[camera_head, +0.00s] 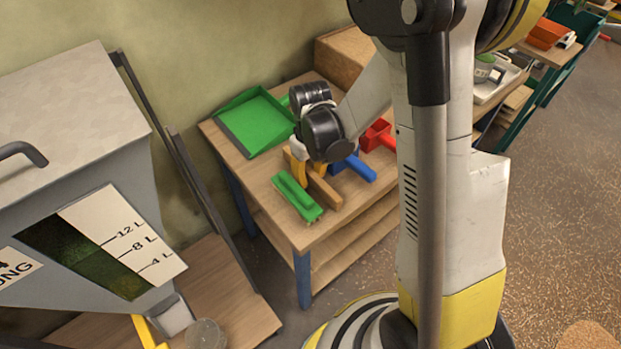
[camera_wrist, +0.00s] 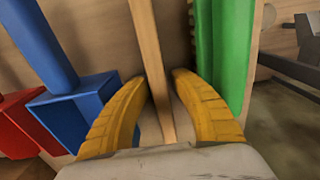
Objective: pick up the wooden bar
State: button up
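The wooden bar (camera_head: 325,192) lies on the wooden table, between a green brush and a blue scoop. In the wrist view the bar (camera_wrist: 149,45) runs from the top edge down between my yellow fingers. My gripper (camera_head: 307,168) is low over the table at the bar's far end. In the wrist view my gripper (camera_wrist: 161,82) is open, with one finger on each side of the bar and narrow gaps between. The bar's far end is hidden by my gripper in the head view.
The green brush (camera_head: 297,196) lies close to the left of the bar. The blue scoop (camera_head: 356,167) and red scoop (camera_head: 378,135) lie to its right. A green dustpan (camera_head: 256,122) and a brown box (camera_head: 343,57) are at the table's back. A grey hopper (camera_head: 75,150) stands left.

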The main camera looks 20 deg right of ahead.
grip_shut()
jog(key=shift+r, duration=0.1)
